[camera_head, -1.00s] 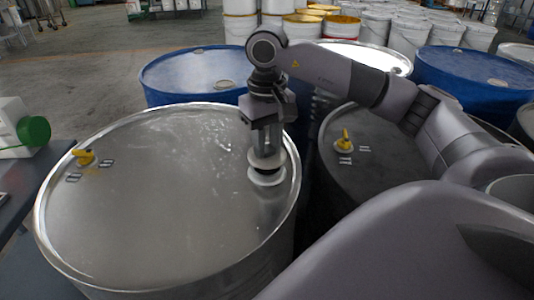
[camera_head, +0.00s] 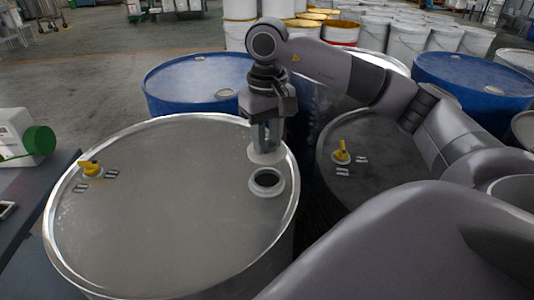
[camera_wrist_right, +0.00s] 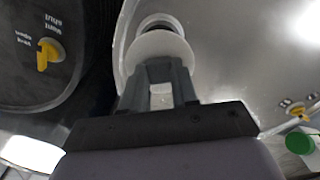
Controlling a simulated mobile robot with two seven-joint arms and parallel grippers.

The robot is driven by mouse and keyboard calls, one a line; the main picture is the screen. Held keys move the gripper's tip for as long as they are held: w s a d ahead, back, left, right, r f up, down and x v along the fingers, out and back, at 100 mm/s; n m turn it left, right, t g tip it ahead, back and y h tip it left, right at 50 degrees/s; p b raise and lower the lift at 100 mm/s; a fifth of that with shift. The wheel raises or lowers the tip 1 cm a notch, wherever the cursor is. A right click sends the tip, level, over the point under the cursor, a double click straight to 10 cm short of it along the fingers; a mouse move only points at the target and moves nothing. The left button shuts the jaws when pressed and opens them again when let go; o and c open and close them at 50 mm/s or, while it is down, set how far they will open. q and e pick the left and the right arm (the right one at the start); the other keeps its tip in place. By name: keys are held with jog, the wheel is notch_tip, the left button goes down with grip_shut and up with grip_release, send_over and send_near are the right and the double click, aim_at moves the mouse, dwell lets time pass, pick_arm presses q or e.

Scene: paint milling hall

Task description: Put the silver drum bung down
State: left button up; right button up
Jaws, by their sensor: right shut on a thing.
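The silver drum bung (camera_head: 265,156) is a pale round disc in the grip of my right gripper (camera_head: 266,138), which points down. In the right wrist view the bung (camera_wrist_right: 160,46) sits at the tips of the shut gripper (camera_wrist_right: 161,78). The bung is over the right part of the steel drum's lid (camera_head: 160,210), just behind the open bung hole (camera_head: 267,181) with its pale rim. I cannot tell whether the bung touches the lid. In the wrist view the hole's rim (camera_wrist_right: 160,19) shows partly behind the bung. My left gripper is not in view.
A yellow tap-like fitting (camera_head: 90,168) stands on the lid's left side. A dark-topped drum (camera_head: 365,190) with a yellow fitting (camera_head: 341,151) stands at right. Blue drums (camera_head: 195,78) stand behind. A bench at left holds a white container with a green cap (camera_head: 39,139). The lid's middle is clear.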

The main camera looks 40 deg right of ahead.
jog(key=shift+r, duration=0.7)
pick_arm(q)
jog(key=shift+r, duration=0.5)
pick_arm(e)
jog(key=shift+f, duration=0.1)
